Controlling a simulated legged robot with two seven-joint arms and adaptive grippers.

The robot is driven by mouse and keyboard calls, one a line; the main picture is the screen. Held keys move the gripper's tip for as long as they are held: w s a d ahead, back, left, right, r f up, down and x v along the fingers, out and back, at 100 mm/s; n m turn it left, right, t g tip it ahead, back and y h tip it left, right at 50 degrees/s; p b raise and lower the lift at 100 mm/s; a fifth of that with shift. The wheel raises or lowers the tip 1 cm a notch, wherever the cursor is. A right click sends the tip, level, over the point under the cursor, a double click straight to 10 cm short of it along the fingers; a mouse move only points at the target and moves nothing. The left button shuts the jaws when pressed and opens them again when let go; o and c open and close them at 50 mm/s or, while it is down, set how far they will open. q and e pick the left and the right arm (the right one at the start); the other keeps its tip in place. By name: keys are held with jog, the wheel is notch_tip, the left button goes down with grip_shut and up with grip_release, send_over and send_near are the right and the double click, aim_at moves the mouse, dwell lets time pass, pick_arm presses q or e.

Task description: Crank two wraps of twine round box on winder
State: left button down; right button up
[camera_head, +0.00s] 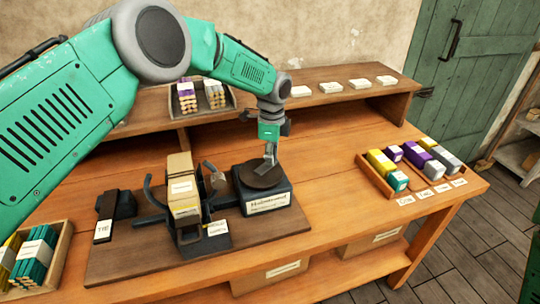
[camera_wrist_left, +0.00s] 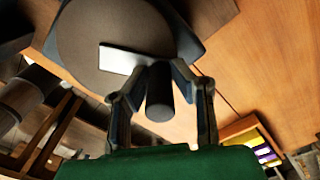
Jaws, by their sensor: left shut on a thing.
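The tan box (camera_head: 181,186) with a white label stands upright in the dark winder (camera_head: 190,238), left of centre on the table. To its right is a dark block with a round turntable-like wheel (camera_head: 252,180) and a white label on its front. My left gripper (camera_head: 270,155) reaches down onto the wheel's far side and is shut on its dark crank knob. In the left wrist view its fingers flank the knob (camera_wrist_left: 160,92), with the wheel (camera_wrist_left: 105,30) behind. Twine around the box is too small to make out. My right gripper is not in view.
A black device (camera_head: 114,208) labelled "TIE" stands left of the winder. A tray of coloured boxes (camera_head: 375,182) is at the right, and another tray (camera_head: 62,254) is at the lower left. A raised shelf (camera_head: 315,74) runs along the back. The table between the wheel and right tray is clear.

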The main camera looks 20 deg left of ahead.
pick_arm(q)
jog(key=shift+w+d+r, duration=0.1)
jog(key=shift+w+r, duration=0.05)
jog(key=c, duration=1.4)
grip_release()
notch_tip(320, 180, up, 12)
jog(key=shift+w+d+f, duration=0.1)
jog(key=shift+f, duration=0.1)
